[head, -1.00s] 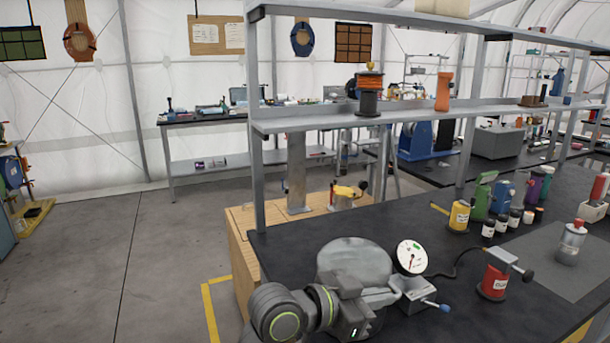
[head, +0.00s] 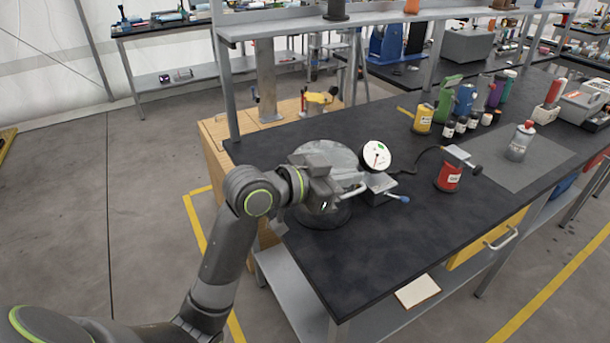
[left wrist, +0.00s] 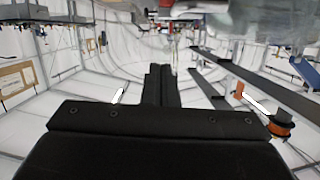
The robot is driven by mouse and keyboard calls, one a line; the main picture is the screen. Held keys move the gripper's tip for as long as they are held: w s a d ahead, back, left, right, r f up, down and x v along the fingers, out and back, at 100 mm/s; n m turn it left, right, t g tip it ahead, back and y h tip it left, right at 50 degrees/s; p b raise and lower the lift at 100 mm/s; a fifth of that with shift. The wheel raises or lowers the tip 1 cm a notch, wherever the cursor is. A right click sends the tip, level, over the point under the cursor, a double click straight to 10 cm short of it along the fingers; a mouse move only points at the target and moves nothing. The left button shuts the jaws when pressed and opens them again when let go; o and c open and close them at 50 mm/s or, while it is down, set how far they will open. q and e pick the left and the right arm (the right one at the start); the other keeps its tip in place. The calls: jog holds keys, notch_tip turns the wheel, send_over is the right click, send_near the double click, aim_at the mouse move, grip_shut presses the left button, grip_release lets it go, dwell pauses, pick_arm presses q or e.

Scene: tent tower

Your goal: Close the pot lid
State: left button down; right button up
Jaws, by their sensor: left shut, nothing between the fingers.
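The pot stands near the left end of the black workbench; its dark round base (head: 325,217) shows below my gripper. A grey round lid (head: 335,153) stands raised and tilted behind my left gripper, which hides its lower part and much of the pot. My left gripper (head: 325,197) is in front of the lid and over the pot; I cannot tell whether it touches either. In the left wrist view its black fingers (left wrist: 160,85) are shut with nothing between them. My right gripper is out of view.
A round white gauge (head: 377,155) on a small metal box with a blue-tipped knob (head: 403,198) stands close right of the pot. A red can (head: 449,175) is farther right. A shelf (head: 400,17) spans above the bench. The bench's front (head: 370,250) is clear.

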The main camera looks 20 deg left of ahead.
pick_arm(q)
jog(key=v, duration=0.8)
jog(key=shift+s+a, duration=0.3)
jog(key=shift+a, duration=0.05)
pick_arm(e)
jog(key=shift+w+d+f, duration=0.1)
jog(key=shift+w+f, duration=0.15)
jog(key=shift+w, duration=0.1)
